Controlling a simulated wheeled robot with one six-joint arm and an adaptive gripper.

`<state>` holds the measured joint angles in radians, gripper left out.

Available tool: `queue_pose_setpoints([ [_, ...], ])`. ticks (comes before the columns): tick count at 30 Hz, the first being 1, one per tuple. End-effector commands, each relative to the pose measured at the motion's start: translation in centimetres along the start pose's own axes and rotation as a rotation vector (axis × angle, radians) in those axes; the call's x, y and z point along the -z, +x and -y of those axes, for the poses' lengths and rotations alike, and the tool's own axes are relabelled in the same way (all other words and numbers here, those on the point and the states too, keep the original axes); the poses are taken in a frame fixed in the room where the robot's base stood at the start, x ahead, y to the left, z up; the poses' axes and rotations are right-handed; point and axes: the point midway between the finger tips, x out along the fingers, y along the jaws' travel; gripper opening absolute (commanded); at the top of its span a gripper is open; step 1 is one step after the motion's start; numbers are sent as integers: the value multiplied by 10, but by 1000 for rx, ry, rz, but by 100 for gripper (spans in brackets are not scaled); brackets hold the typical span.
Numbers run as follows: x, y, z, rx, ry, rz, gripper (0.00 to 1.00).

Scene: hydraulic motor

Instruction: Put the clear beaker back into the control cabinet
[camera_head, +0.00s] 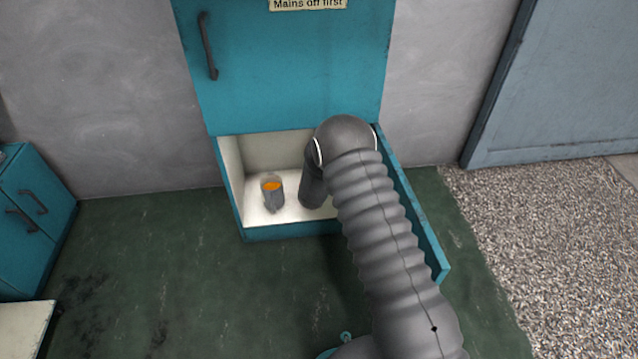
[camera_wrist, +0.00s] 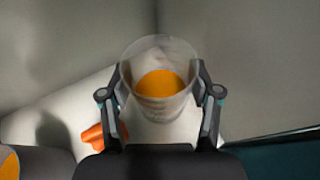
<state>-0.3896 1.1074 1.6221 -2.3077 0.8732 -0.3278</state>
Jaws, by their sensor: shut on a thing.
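The clear beaker (camera_wrist: 158,62) is see-through and shows orange in its lower part. It stands between the two fingers of my gripper (camera_wrist: 160,95) in the wrist view, with a finger against each side. My gripper is shut on it. They are inside the lit lower compartment of the teal control cabinet (camera_head: 290,230), facing a corner of its pale walls. I cannot tell whether the beaker's base touches the floor. In the head view my arm hides the beaker and the fingers.
A grey cup with orange inside (camera_head: 272,192) stands on the compartment floor, left of my wrist. An orange object (camera_wrist: 96,137) lies by the left finger, partly hidden. The open cabinet door (camera_head: 425,235) is close along my arm's right side.

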Motion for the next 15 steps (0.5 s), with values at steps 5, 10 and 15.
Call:
queue_pose_setpoints([
  [5, 26, 12, 3, 4, 2, 1, 17],
  [10, 34, 17, 4, 5, 3, 3, 17],
  [15, 54, 24, 4, 6, 2, 0, 17],
])
